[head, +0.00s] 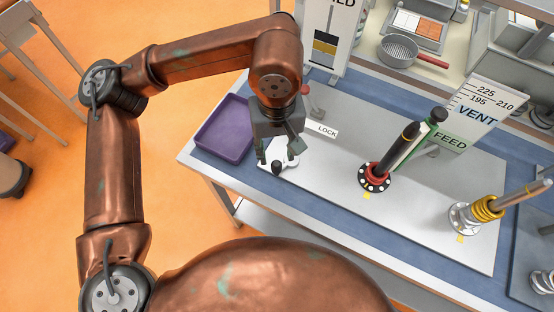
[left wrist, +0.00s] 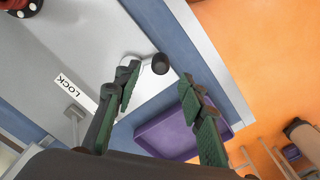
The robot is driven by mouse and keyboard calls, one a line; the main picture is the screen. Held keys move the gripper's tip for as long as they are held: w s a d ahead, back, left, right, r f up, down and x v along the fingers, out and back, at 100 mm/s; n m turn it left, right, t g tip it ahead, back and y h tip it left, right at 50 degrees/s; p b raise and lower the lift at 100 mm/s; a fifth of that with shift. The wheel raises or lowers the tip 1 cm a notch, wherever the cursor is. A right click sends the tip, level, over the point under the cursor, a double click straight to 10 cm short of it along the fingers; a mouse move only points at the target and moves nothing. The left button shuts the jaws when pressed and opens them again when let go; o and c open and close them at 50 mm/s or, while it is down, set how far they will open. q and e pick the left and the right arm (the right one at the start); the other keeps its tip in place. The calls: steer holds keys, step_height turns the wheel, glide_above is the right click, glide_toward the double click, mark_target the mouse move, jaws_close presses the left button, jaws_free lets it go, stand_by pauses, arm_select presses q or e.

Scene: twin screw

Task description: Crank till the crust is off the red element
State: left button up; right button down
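The crank's black knob (head: 277,168) stands on a pale crank arm (head: 291,163) near the front left of the white board. My left gripper (head: 279,152) is above the crank, open and empty, its fingers pointing down. In the left wrist view, the knob (left wrist: 160,64) lies just beyond and between the parted fingertips (left wrist: 160,76); I see no contact. The red element (head: 376,174) is a red collar on a dark, dotted round base, with a dark tilted rod (head: 400,148) rising from it. I cannot clearly make out a crust. My right gripper is not in view.
A purple tray (head: 227,128) lies left of the board. A LOCK label (head: 327,131) and small red-topped lever are behind the gripper. A yellow-ringed screw (head: 486,208) stands at right; FEED (head: 450,142) and VENT (head: 478,115) signs stand behind. The board's front middle is clear.

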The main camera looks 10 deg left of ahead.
arm_select(q)
steer(key=shift+r, duration=2.25)
